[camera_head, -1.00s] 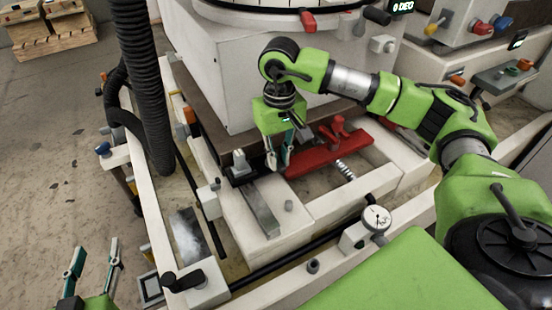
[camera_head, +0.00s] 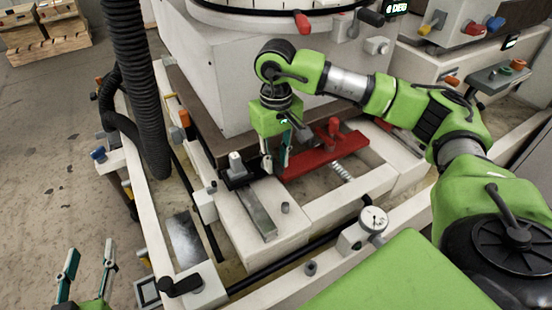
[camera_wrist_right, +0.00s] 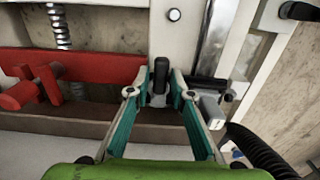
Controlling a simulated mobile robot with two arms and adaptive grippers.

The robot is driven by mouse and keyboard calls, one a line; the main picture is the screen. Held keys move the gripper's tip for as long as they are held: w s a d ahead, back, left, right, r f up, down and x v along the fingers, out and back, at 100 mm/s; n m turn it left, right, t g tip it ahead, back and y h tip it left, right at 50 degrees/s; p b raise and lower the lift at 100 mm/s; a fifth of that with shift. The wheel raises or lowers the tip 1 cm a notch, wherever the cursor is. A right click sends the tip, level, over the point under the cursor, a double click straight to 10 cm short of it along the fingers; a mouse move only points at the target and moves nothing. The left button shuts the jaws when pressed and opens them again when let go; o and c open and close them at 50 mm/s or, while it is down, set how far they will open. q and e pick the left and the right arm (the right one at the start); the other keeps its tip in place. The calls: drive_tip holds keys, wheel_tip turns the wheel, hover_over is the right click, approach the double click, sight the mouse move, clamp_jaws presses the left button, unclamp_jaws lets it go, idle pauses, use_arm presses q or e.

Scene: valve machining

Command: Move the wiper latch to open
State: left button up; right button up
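My right gripper (camera_head: 276,153) points down beside the red bar, over the machine's near rail. In the right wrist view its two teal fingers (camera_wrist_right: 160,96) are apart. A grey block (camera_head: 236,163) on a black base is just left of the fingers. My left gripper (camera_head: 84,272) is open and empty at the lower left, far from the latch.
A red bar with a red handle (camera_head: 325,157) lies right of my right gripper. A metal strip (camera_head: 257,214) lies on the white block in front. A dial gauge (camera_head: 373,220) sits on the front rail. A black corrugated hose (camera_head: 138,85) hangs at the left. The white housing rises behind.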

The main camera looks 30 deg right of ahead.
sight(276, 163)
wheel_tip(276, 163, up, 12)
idle(0.6)
idle(1.3)
